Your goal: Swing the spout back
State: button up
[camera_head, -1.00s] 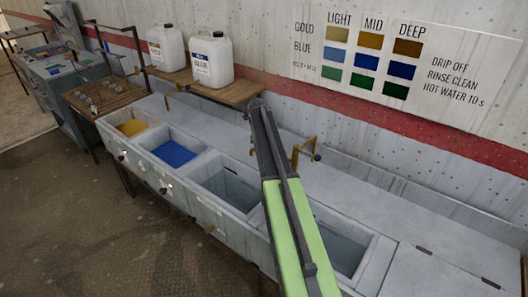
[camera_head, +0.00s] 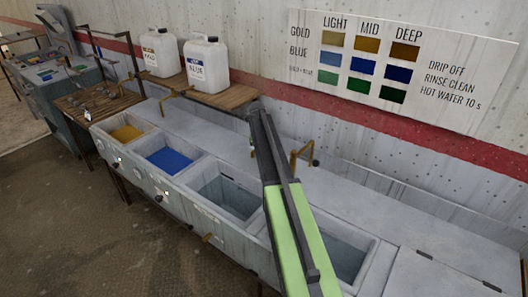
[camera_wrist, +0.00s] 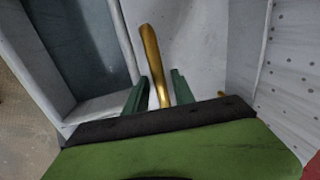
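A brass spout (camera_head: 301,154) stands over the back ledge of the sink bench in the head view, just right of my arm. In the wrist view a brass spout (camera_wrist: 152,62) runs between the two green fingers of my gripper (camera_wrist: 158,84), with a narrow gap on each side. The fingers are open and stand beside it, not closed on it. In the head view my gripper is mostly hidden behind my arm; only a bit of dark green finger shows. The spout's base is hidden by the gripper in the wrist view.
The bench has a yellow basin (camera_head: 127,133), a blue basin (camera_head: 169,160), a grey basin (camera_head: 228,194) and another grey basin (camera_head: 345,255). Another brass spout (camera_head: 172,98) is further left. Two white jugs (camera_head: 206,65) stand on a wooden shelf (camera_head: 228,95) by the wall.

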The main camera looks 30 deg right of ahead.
jog(key=shift+o, duration=0.6)
jog(key=shift+a, duration=0.15)
jog(key=s+a+r+p, duration=0.1)
jog(key=a+r+p, duration=0.2)
jog(key=r+p, duration=1.4)
jog(key=shift+s, duration=0.25)
